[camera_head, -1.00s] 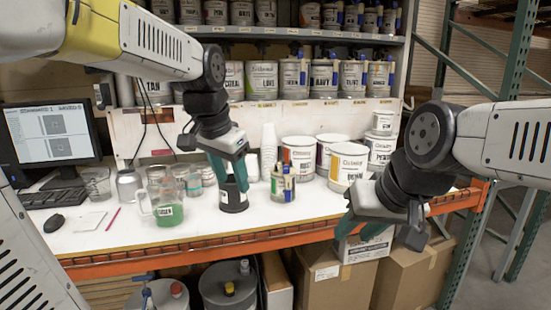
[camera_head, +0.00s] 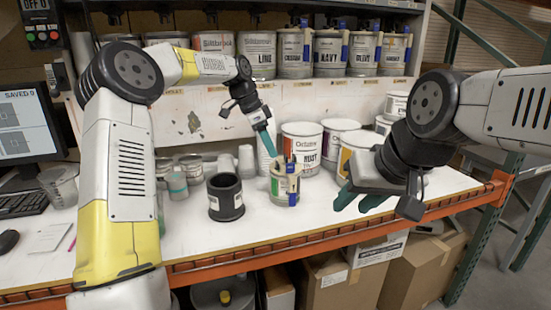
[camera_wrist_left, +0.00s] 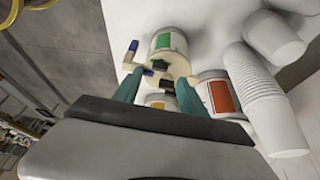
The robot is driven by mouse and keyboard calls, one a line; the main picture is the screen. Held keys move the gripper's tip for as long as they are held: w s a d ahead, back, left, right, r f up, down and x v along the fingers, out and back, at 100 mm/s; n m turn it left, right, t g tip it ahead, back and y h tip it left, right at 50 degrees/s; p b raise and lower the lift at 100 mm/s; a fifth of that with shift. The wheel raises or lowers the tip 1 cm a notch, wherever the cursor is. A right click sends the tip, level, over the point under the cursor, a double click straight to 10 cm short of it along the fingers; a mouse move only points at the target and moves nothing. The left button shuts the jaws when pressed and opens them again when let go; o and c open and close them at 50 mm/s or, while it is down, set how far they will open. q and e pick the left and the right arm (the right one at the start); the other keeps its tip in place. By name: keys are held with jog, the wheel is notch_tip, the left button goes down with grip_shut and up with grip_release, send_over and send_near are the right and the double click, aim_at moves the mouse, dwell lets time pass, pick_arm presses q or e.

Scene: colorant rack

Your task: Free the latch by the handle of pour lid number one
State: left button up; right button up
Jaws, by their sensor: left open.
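A small can with a pour lid (camera_head: 285,188) stands upright on the white bench, with dark and blue handle parts on top. No number is readable on it. My left gripper (camera_head: 268,142) is just above this lid, pointing down. In the left wrist view the can (camera_wrist_left: 168,45) lies just beyond the tips of my left gripper (camera_wrist_left: 160,85). The teal fingers are apart, with dark and blue lid parts between and beside them; contact cannot be told. My right gripper (camera_head: 362,200) hangs empty over the bench's front edge, its teal fingers apart.
A black cup (camera_head: 225,200) stands left of the can. White paper cups (camera_head: 246,160) and large paint cans (camera_head: 301,148) stand close behind it. A shelf of lidded cans (camera_head: 256,52) is above. The front of the bench is clear.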

aim_at(277, 162)
pick_arm(q)
jog(key=shift+x, duration=2.75)
grip_shut()
